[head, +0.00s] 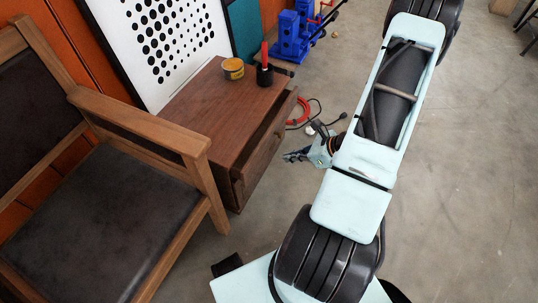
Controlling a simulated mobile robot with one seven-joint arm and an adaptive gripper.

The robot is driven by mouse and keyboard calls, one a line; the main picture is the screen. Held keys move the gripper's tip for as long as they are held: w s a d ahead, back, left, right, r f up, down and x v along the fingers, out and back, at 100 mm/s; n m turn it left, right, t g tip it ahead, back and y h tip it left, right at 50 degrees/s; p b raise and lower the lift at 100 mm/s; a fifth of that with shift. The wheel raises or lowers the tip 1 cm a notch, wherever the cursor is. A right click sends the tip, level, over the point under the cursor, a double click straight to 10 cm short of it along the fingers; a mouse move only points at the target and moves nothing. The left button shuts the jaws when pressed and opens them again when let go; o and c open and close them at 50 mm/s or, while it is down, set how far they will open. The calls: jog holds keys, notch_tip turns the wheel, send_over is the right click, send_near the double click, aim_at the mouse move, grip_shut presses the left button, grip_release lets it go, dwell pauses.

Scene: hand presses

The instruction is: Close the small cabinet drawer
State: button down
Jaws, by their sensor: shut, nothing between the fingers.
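A small brown wooden cabinet (195,112) stands left of centre in the head view, between the armchair and my arm. Its drawer (263,148) faces right and stands partly open, with a dark gap along its top edge. My gripper (291,156) is to the right of the drawer front, its fingers pointing left towards it. The fingers are shut and empty. They look apart from the drawer, though the exact distance is hard to tell. My arm hides the floor behind it.
A dotted board (165,45) leans behind.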

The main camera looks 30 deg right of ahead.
jog(key=b, duration=0.3)
send_near(255, 158)
notch_tip(255, 158, down, 4)
jog(key=shift+w+a+f+b, duration=0.1)
jog(key=shift+w+a+b, duration=0.25)
jog(key=shift+w+a, duration=0.9)
jog(key=shift+w, duration=0.35)
